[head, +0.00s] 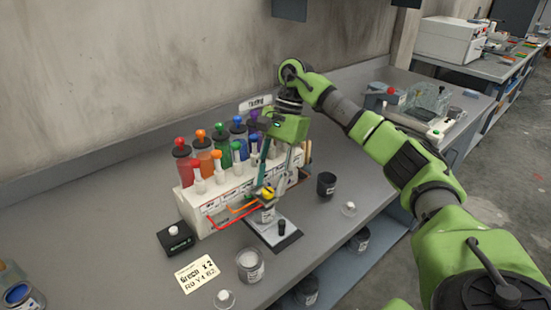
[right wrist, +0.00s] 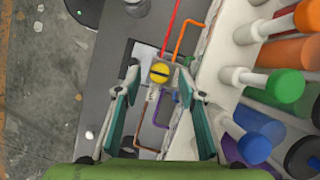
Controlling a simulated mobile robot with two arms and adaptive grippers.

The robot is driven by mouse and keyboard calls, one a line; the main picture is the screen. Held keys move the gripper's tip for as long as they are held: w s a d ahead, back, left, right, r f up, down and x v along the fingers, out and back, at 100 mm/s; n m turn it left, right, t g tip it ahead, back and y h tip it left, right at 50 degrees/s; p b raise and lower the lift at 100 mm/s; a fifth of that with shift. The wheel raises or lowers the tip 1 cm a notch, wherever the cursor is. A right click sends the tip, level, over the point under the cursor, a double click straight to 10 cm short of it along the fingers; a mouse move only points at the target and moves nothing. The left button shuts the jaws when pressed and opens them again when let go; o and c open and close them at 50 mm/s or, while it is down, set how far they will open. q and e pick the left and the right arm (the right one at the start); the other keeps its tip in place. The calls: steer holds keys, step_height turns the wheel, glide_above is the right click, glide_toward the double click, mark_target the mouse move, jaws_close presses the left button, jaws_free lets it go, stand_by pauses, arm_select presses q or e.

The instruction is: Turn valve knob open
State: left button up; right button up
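The valve knob is a round yellow knob with a dark slot across its face. In the right wrist view the knob (right wrist: 160,73) lies between my right fingertips, with a gap on each side; the slot runs roughly left to right. In the head view the knob (head: 268,193) shows at the front of the white dispenser rack (head: 216,193), partly covered by the fingers. My right gripper (head: 270,184) is open and points down at the knob; its fingers also show in the right wrist view (right wrist: 158,78). I cannot tell whether the tips reach down around it. My left gripper is out of view.
Coloured bottles (head: 221,143) stand in the rack, with red and orange tubes (head: 213,227) along its front. A scale (head: 272,234), a black box with a white button (head: 176,238), a jar (head: 250,265), a dark cup (head: 326,185) and a note card (head: 197,273) sit close by.

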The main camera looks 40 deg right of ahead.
steer(key=v, duration=1)
steer(key=shift+r, duration=0.25)
steer(key=shift+d, duration=0.1)
